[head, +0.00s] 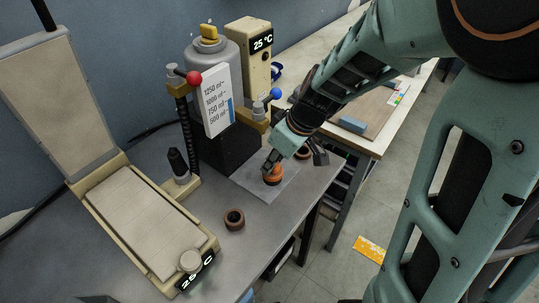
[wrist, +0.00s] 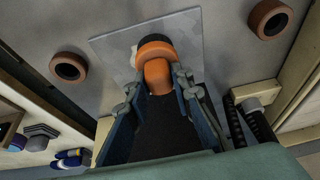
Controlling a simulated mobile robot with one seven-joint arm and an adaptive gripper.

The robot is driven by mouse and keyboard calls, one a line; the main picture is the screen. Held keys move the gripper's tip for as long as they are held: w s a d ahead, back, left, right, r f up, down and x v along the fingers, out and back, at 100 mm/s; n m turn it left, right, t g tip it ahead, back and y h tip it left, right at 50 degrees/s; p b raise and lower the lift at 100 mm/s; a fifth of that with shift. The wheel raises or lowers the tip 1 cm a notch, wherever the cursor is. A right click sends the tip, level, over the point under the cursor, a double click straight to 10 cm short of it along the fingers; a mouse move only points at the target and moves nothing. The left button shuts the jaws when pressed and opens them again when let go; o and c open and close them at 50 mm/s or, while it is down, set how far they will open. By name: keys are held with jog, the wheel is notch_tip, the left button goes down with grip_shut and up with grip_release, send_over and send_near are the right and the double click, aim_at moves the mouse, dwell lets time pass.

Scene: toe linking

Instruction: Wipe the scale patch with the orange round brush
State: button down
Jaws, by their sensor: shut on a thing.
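The orange round brush (head: 272,174) is held upright by my gripper (head: 276,160), with its lower end down at a light grey square plate (head: 258,188) on the table. In the wrist view my gripper (wrist: 157,90) is shut on the orange brush (wrist: 157,68), and the dark bristle end lies over the plate (wrist: 192,28). A pale whitish patch (wrist: 133,55), which looks like the scale patch, shows beside the brush on the plate. The brush hides part of it. In the head view the patch cannot be made out.
A brown ring (head: 234,219) stands on the table left of the plate. A machine with a labelled tank (head: 216,100) stands behind the plate. A beige press-like device (head: 150,215) lies open at left. The table's front edge is close to the plate.

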jog(key=shift+w+d, duration=0.15)
jog(key=shift+w, duration=0.05)
jog(key=shift+s+a+f+b, duration=0.15)
jog(key=shift+s+a+b, duration=0.25)
jog(key=shift+s, duration=0.1)
jog(key=shift+s+a, duration=0.6)
jog(key=shift+s, duration=0.25)
jog(key=shift+w+d+b, duration=0.4)
jog(key=shift+w+d, duration=0.1)
jog(key=shift+w, duration=0.25)
jog(key=shift+w+d+b, duration=0.45)
jog(key=shift+w+d, duration=0.05)
jog(key=shift+w, duration=0.05)
jog(key=shift+s+a+b, duration=0.3)
jog(key=shift+s+a, duration=0.7)
jog(key=shift+s, duration=0.25)
